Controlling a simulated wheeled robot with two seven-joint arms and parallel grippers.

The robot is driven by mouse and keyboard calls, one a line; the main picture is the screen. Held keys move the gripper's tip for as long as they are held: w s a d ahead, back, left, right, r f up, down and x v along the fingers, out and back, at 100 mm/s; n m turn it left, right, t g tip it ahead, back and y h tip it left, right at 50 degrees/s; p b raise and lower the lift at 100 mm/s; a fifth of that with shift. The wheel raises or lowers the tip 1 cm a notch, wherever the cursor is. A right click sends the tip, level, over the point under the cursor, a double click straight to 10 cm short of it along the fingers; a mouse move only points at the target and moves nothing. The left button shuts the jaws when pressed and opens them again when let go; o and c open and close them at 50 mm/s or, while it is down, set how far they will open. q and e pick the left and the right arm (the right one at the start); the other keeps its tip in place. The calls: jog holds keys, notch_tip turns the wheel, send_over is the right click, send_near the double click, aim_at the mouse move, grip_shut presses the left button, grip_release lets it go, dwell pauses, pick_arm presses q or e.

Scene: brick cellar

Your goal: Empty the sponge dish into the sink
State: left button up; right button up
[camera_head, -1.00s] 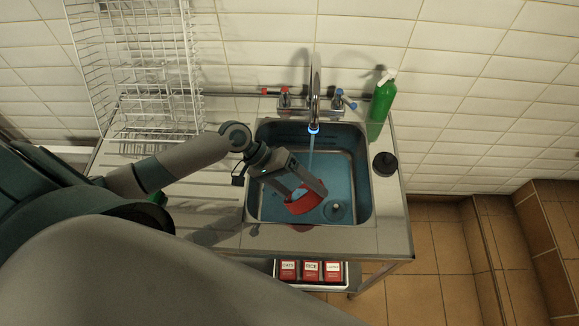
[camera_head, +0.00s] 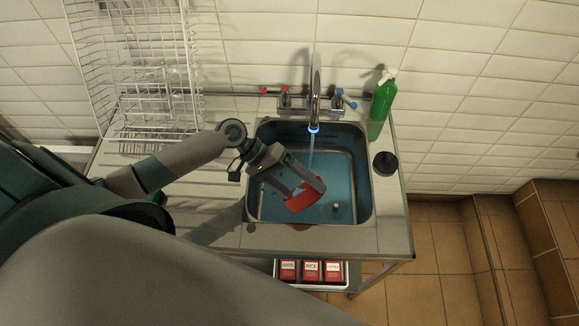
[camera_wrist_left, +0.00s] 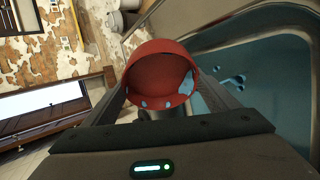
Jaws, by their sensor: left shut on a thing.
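My left gripper (camera_head: 304,196) is shut on the red sponge dish (camera_head: 300,202) and holds it tilted over the sink (camera_head: 348,178). In the left wrist view the round dish (camera_wrist_left: 158,76) sits between the fingers, its hollow side facing the camera. Pale blue patches, perhaps water, show along its lower and right inner edge. No sponge is visible in the dish. Blue blobs (camera_wrist_left: 236,79) show against the sink beside it in that view; I cannot tell if they are falling or on the surface. My right gripper is not in view.
The tap (camera_head: 315,90) stands behind the basin with a blue stream running from it. A green bottle (camera_head: 381,102) and a black round object (camera_head: 385,163) stand right of the basin. A wire rack (camera_head: 155,90) is at the left. Red tins (camera_head: 311,270) sit below the front edge.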

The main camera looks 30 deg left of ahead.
pick_arm(q)
jog(key=shift+w+a+r+n+g+h+b, duration=0.2)
jog(key=shift+h+b, duration=0.3)
jog(key=shift+b, duration=0.35)
jog(key=shift+a+n+g+h+b, duration=0.1)
jog(key=shift+a+h+b, duration=0.15)
jog(key=shift+h+b, duration=0.4)
dwell(0.3)
jog(key=shift+w+a+h+b, duration=0.2)
jog(key=shift+a+h+b, duration=0.3)
jog(key=shift+b, duration=0.65)
jog(key=shift+r, duration=0.15)
jog(key=y+p, duration=0.1)
jog(key=p, duration=0.1)
jog(key=d+y+p, duration=0.1)
jog(key=p, duration=0.1)
jog(key=shift+s+d+r+p, duration=0.2)
jog(key=shift+s+r+p, duration=0.1)
jog(key=shift+s+r, duration=0.05)
jog(key=shift+d+f+y, duration=0.15)
jog(key=shift+f+y, duration=0.15)
jog(key=shift+y, duration=0.05)
jog(key=shift+f, duration=0.3)
